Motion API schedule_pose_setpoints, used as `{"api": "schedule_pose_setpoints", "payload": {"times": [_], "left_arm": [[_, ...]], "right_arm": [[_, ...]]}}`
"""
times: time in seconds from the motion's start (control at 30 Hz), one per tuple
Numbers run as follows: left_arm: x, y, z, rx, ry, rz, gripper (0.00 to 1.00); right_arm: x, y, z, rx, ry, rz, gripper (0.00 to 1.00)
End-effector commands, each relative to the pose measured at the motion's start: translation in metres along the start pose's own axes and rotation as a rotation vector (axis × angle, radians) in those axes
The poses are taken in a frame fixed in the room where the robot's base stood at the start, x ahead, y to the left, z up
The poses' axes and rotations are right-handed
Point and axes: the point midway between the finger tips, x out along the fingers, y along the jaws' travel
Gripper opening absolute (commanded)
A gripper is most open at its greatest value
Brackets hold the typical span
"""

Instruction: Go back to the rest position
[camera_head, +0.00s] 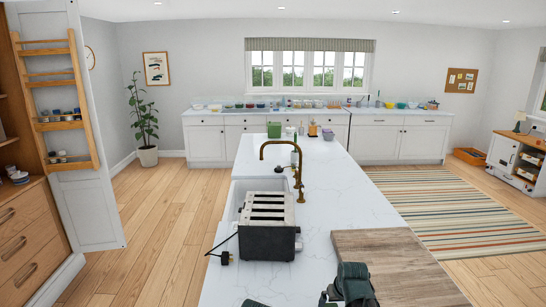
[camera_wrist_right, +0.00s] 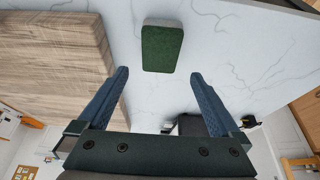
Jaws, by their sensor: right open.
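My right gripper (camera_wrist_right: 158,76) is open in the right wrist view, with its two blue-grey fingers wide apart and nothing between them. A green sponge (camera_wrist_right: 162,48) with a pale side lies on the white marble worktop (camera_wrist_right: 228,55), beyond the fingertips and apart from them. Part of my right arm shows at the bottom of the head view, over the worktop beside the wooden board; its fingertips are not clear there. A small green edge, probably the sponge (camera_head: 254,303), shows at the bottom of the head view. My left gripper is not in view.
A toaster (camera_head: 267,228) with a black plug (camera_head: 224,258) stands by the sink and brass tap (camera_head: 298,180). A wooden board (camera_head: 395,265) lies at the right of the island. A door rack (camera_head: 58,95) stands at left. Floor is clear on both sides.

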Motion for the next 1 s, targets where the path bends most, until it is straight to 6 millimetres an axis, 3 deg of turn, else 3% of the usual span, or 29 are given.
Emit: {"api": "schedule_pose_setpoints", "payload": {"times": [0.03, 0.3, 0.73, 0.77, 0.83, 1.0], "left_arm": [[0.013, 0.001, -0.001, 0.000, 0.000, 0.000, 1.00], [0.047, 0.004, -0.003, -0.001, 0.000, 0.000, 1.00], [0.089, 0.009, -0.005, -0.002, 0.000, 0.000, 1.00], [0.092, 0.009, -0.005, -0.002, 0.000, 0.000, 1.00], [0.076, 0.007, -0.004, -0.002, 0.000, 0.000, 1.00], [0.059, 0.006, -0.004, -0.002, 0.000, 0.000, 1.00]], "right_arm": [[0.013, 0.000, 0.001, 0.000, 0.000, 0.000, 1.00], [0.050, 0.000, 0.001, 0.000, 0.000, 0.000, 1.00], [0.097, 0.000, 0.001, 0.000, 0.000, 0.000, 1.00], [0.099, 0.000, 0.002, 0.000, 0.000, 0.000, 1.00], [0.085, 0.000, -0.003, 0.000, 0.000, 0.000, 1.00], [0.068, 0.000, -0.010, 0.000, 0.000, 0.000, 1.00]]}}
